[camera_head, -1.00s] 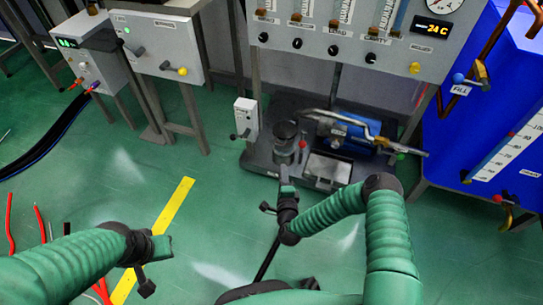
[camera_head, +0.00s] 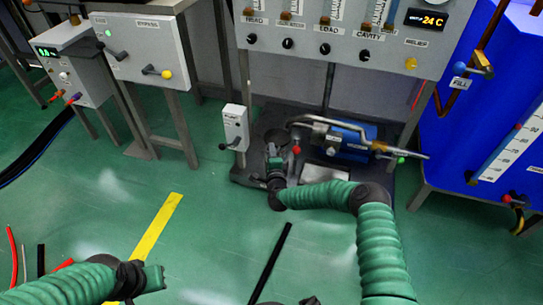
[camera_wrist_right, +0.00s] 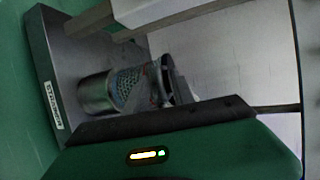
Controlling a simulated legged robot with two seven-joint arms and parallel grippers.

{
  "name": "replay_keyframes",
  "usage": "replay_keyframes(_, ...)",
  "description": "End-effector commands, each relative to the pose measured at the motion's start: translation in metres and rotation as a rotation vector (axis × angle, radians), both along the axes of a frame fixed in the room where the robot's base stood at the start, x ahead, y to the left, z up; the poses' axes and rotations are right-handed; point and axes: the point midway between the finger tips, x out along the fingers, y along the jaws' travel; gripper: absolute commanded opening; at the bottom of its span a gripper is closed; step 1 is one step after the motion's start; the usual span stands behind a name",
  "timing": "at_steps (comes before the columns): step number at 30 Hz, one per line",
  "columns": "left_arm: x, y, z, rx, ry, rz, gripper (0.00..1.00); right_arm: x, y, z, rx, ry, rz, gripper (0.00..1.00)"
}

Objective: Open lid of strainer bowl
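The strainer bowl shows in the right wrist view as a shiny metal cup (camera_wrist_right: 96,95), lying sideways in that picture. A bluish perforated part (camera_wrist_right: 130,85) continues from its rim. A dark curved piece (camera_wrist_right: 168,80) is at the far end of that part; I cannot tell whether it is the lid or a gripper finger. In the head view my right gripper (camera_head: 272,155) is at the bowl's place and hides most of it. Its fingers are too small and dark to read. My left gripper (camera_head: 153,279) is low over the floor at the left, away from the bowl; its fingers are unclear.
A blue pump (camera_head: 350,140) with a bent metal pipe stands right of my right gripper on the dark base (camera_head: 240,178). A small white switch box (camera_head: 235,128) is just left. The gauge panel (camera_head: 350,45) hangs above. A blue tank (camera_head: 470,130) stands at right.

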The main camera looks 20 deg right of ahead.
Motion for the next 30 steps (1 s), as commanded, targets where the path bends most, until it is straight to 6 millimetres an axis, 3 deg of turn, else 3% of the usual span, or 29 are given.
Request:
replay_keyframes(2,0.0001,0.0,0.0005,0.0,0.0,0.0,0.0,-0.0002,0.0001,0.0003,0.0,0.0,0.0,0.3)
replay_keyframes(9,0.0001,0.0,0.0004,0.0,0.0,0.0,0.0,-0.0006,0.0003,-0.0006,0.0,0.001,0.001,0.0)
replay_keyframes(30,0.0001,0.0,0.0001,0.0,0.0,0.0,0.0,-0.0021,0.0016,-0.0054,0.002,0.011,0.004,0.0)
